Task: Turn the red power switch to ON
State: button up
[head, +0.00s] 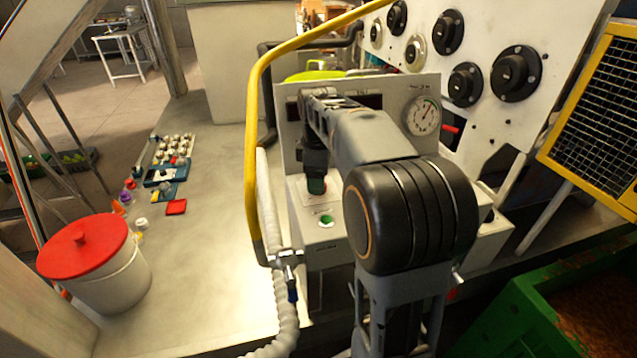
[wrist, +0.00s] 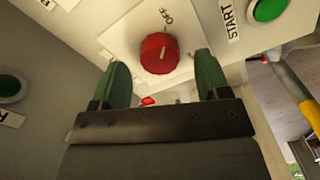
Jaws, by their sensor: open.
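The red power switch (wrist: 159,53) is a round knob on a pale panel in the wrist view. The word OFF is printed above it, and the white mark on its face points roughly towards that word. My gripper (wrist: 160,66) is open, with one green finger on each side of the knob's lower part. The fingers look apart from the knob; I cannot tell how far their tips are from the panel. In the head view my gripper (head: 316,186) points down at the grey control box (head: 322,250), and the switch is hidden there.
A green START button (wrist: 268,9) is at the upper right, and another green button (wrist: 10,88) is at the left. In the head view a green button (head: 326,220) is on the box front. A yellow rail (head: 252,150) and ribbed hose (head: 268,215) run along the box's left side.

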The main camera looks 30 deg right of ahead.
jog(key=shift+f, duration=0.85)
jog(key=shift+c, duration=0.3)
jog(key=c, duration=0.9)
jog(key=shift+o, duration=0.2)
